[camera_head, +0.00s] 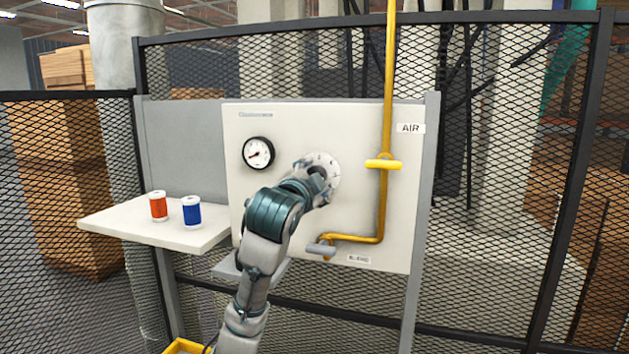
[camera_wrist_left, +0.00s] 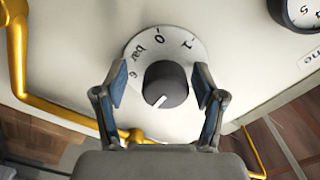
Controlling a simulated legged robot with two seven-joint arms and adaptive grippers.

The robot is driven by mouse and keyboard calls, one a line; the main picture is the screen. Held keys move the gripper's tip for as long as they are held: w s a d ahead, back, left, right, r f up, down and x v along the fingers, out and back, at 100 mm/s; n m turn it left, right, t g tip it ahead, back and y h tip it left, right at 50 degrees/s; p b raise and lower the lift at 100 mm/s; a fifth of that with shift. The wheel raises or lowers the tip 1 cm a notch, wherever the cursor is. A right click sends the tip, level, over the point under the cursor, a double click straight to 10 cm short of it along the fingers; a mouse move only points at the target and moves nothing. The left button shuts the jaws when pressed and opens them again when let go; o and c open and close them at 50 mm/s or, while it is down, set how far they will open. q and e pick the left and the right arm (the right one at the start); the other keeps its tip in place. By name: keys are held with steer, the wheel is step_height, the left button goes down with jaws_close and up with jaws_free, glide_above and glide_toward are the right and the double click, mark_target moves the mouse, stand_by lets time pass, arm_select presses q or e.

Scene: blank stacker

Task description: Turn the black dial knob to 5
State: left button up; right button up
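The black dial knob (camera_wrist_left: 165,85) sits on a round white scale plate (camera_wrist_left: 193,52) on the panel. The wrist view shows 6, "bar", 0 and 1 on the plate, upside down. The knob's white pointer line points to the lower left there, toward a part with no readable number. My left gripper (camera_wrist_left: 160,88) is open, one finger on each side of the knob with gaps visible. In the head view my left gripper (camera_head: 316,178) is at the scale plate (camera_head: 331,164) and hides most of the knob. My right gripper is in neither view.
A pressure gauge (camera_head: 258,153) is left of the dial. A yellow pipe (camera_head: 385,205) with a yellow handle (camera_head: 384,164) runs to its right, ending at a grey lever (camera_head: 321,249).

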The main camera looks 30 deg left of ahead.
arm_select(q)
steer(key=shift+r, duration=0.1)
steer(key=shift+s, duration=0.35)
steer(key=v, duration=1.1)
steer(key=shift+f, duration=0.2)
